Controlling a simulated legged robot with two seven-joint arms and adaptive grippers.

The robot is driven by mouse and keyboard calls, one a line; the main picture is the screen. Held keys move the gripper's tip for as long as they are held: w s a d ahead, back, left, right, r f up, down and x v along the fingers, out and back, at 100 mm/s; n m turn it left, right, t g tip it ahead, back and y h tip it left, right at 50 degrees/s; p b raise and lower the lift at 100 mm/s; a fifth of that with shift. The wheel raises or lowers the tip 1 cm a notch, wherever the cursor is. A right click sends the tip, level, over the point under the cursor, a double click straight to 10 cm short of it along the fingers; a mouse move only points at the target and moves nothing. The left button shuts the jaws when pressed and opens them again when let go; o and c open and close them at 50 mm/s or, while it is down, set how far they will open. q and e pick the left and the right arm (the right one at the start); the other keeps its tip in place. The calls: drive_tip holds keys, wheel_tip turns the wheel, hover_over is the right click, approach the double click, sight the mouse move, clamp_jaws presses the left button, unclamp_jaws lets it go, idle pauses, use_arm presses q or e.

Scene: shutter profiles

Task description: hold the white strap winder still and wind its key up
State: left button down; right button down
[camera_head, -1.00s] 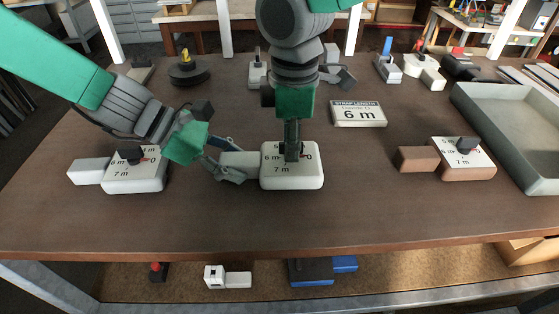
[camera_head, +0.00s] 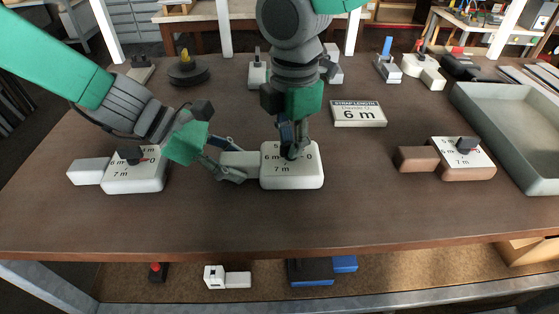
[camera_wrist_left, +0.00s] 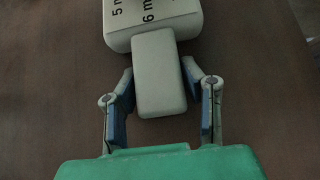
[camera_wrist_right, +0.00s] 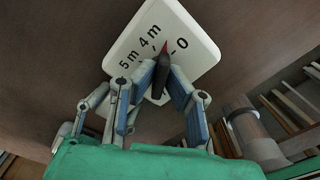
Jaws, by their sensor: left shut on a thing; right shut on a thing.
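The white strap winder (camera_head: 292,178) lies in the middle of the table, its white grip block (camera_head: 238,159) pointing left. My left gripper (camera_head: 222,164) is shut on this block from the left; the left wrist view shows a finger on each side of the block (camera_wrist_left: 160,80). My right gripper (camera_head: 290,150) points down over the dial and is shut on the dark key. In the right wrist view the key (camera_wrist_right: 178,85) stands between the fingers, and its red pointer tip (camera_wrist_right: 165,46) is near the 0 mark. Part of the dial is hidden.
Another white winder (camera_head: 135,176) lies at left and a brown winder (camera_head: 468,170) at right. A sign (camera_head: 358,114) reads "STRAP LENGTH 6 m". A grey tray (camera_head: 490,125) is at the right edge. Several small items stand along the back. The front strip is clear.

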drive_tip(key=n, duration=0.6)
drive_tip(key=shift+r, duration=0.1)
drive_tip(key=c, duration=1.7)
unclamp_jaws()
drive_tip(key=shift+r, duration=2.95)
